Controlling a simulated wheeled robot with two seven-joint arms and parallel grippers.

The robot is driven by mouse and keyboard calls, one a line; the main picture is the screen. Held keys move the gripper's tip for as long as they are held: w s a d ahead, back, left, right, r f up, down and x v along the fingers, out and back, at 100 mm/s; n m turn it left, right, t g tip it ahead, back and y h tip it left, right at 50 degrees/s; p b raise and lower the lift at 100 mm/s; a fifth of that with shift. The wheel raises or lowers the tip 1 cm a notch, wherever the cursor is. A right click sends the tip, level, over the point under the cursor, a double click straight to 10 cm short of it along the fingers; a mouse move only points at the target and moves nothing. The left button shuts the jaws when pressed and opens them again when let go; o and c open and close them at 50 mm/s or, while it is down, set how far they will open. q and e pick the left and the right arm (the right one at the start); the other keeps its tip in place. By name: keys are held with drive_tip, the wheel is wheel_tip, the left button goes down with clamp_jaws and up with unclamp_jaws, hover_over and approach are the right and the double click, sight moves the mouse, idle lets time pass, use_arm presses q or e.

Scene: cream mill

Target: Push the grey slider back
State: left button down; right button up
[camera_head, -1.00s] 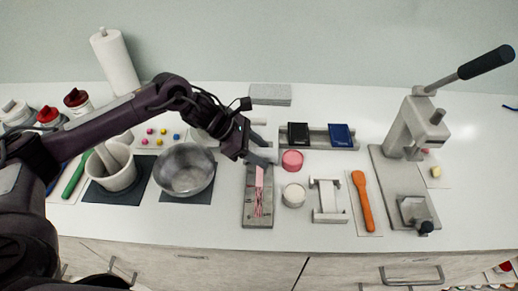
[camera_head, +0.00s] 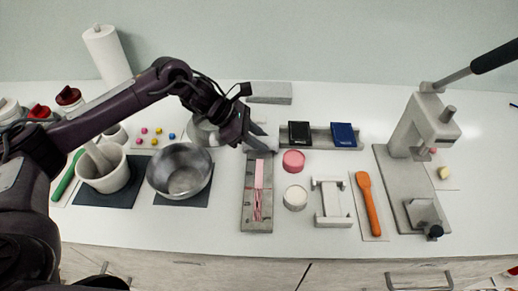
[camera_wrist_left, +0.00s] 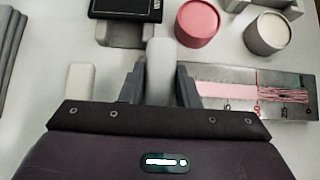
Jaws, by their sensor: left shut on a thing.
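A grey base plate (camera_head: 257,218) with a marked scale carries a pink strip (camera_head: 258,173) that ends in thin strands towards the front. My left gripper (camera_head: 261,147) is at the back end of this plate. In the left wrist view the gripper (camera_wrist_left: 159,88) has its dark fingers closed on a pale grey upright piece (camera_wrist_left: 159,65), which looks like the grey slider. The plate (camera_wrist_left: 285,80) runs off to the right there. The slider's lower part is hidden by the fingers and wrist. My right gripper does not show.
A metal bowl (camera_head: 180,172) stands left of the plate. A pink round piece (camera_head: 293,161) and a white round piece (camera_head: 295,198) stand close to its right. A rack with a black block (camera_head: 299,132) and a blue block (camera_head: 343,135) is behind right.

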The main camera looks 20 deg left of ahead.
use_arm(q)
drive_tip(key=shift+w+a+r, duration=0.15)
drive_tip(key=shift+w+a, duration=0.1)
drive_tip(key=shift+w, duration=0.25)
drive_tip(key=c, duration=1.5)
unclamp_jaws()
drive_tip(key=shift+d, duration=0.1)
drive_tip(key=o, duration=0.4)
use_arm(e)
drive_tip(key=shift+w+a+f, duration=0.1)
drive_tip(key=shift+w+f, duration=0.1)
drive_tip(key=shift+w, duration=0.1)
use_arm(q)
drive_tip(key=shift+s, duration=0.1)
drive_tip(key=b+v, duration=0.1)
drive_tip(key=v, duration=0.6)
drive_tip(key=shift+a+r+b, duration=0.15)
drive_tip(key=shift+a+b, duration=0.2)
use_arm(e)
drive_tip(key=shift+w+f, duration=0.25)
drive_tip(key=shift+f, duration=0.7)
